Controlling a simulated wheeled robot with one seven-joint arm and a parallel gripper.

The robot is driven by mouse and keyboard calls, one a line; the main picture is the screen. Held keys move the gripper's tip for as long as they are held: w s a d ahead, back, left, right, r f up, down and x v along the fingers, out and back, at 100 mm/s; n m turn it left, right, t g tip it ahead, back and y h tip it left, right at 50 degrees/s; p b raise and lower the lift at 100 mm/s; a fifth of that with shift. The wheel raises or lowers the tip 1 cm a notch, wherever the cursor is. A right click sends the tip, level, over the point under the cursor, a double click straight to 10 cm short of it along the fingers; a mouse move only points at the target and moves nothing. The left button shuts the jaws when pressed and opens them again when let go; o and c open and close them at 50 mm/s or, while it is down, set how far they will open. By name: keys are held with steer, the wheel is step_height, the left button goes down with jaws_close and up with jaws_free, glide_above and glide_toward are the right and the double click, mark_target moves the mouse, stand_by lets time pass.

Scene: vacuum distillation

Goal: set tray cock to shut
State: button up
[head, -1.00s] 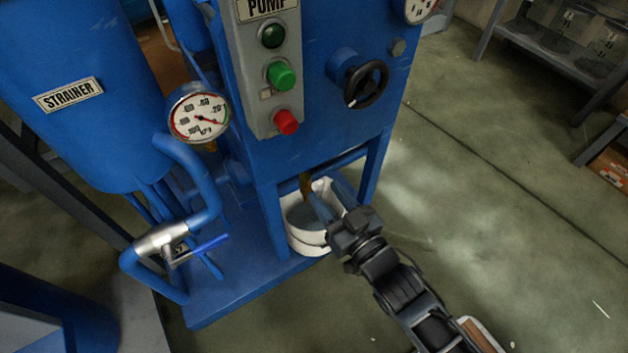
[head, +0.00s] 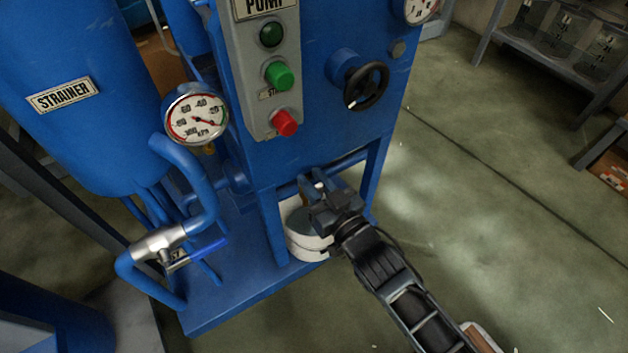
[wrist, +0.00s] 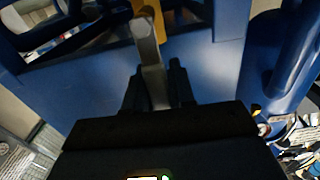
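The tray cock shows in the wrist view as a pale grey lever (wrist: 152,62) with a yellow-brass part (wrist: 143,8) at its far end. The lever's near end lies between the two dark fingers of my gripper (wrist: 158,86). Whether both fingers press on it is too dark to tell. In the head view my gripper (head: 314,184) is under the blue pump cabinet, above the white bucket (head: 303,246), and covers most of the cock.
The blue cabinet legs (head: 272,225) stand close on both sides of my gripper. A second valve (head: 160,243) with a blue handle is on the strainer pipe at left. A gauge (head: 195,118) and red button (head: 285,122) are above. Open floor (head: 480,230) lies to the right.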

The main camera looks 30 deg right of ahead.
jaws_close()
